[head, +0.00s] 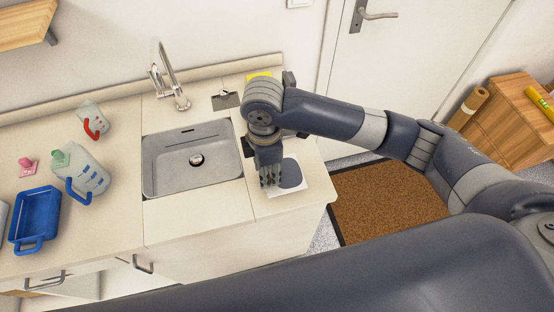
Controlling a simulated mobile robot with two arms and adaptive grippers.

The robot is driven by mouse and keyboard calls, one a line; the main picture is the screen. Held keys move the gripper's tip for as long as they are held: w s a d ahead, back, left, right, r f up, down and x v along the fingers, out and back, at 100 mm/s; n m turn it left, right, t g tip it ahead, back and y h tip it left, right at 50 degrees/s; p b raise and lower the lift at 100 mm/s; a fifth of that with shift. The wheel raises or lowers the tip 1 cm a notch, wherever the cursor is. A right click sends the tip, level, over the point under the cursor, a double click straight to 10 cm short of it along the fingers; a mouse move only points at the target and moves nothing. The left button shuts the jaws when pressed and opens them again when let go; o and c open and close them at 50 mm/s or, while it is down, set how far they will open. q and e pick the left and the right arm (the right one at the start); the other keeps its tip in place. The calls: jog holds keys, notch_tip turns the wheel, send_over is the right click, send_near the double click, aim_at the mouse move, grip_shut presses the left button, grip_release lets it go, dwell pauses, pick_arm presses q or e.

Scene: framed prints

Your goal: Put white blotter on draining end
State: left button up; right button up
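A white flat sheet (299,186), which looks like the white blotter, lies on the counter's right end (237,205), right of the sink. A dark grey rounded patch (291,173) shows on it; I cannot tell whether this is a separate thing or part of the sheet. My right gripper (270,183) points down at the sheet's left edge and hides part of it. Its fingers are seen from above and behind, so I cannot tell whether they are open, or whether they touch the sheet. My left gripper is out of view.
The steel sink (165,180) with its tap (172,78) is left of my gripper. A yellow item (259,75) is partly hidden behind my arm. A blue tray (35,218), a blue-handled jug (86,173) and a red-handled cup (94,119) stand on the left counter.

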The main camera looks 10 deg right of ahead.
aim_at(282, 172)
jog(key=w+d, duration=0.2)
jog(key=shift+w+d+f, duration=0.1)
jog(key=shift+w+d, duration=0.1)
jog(key=shift+w, duration=0.15)
jog(key=shift+w+d+p, duration=0.15)
jog(key=shift+w+p, duration=0.1)
jog(key=shift+p, duration=0.05)
jog(key=shift+f, duration=0.25)
notch_tip(282, 172, down, 2)
jog(key=shift+d+f+p, duration=0.1)
jog(key=shift+p, duration=0.35)
jog(key=shift+f, duration=0.55)
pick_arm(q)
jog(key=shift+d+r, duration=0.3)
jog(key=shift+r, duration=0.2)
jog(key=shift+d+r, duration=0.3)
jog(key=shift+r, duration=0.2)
pick_arm(e)
jog(key=o, duration=1.2)
jog(key=shift+f, duration=0.15)
jog(key=shift+c, duration=0.2)
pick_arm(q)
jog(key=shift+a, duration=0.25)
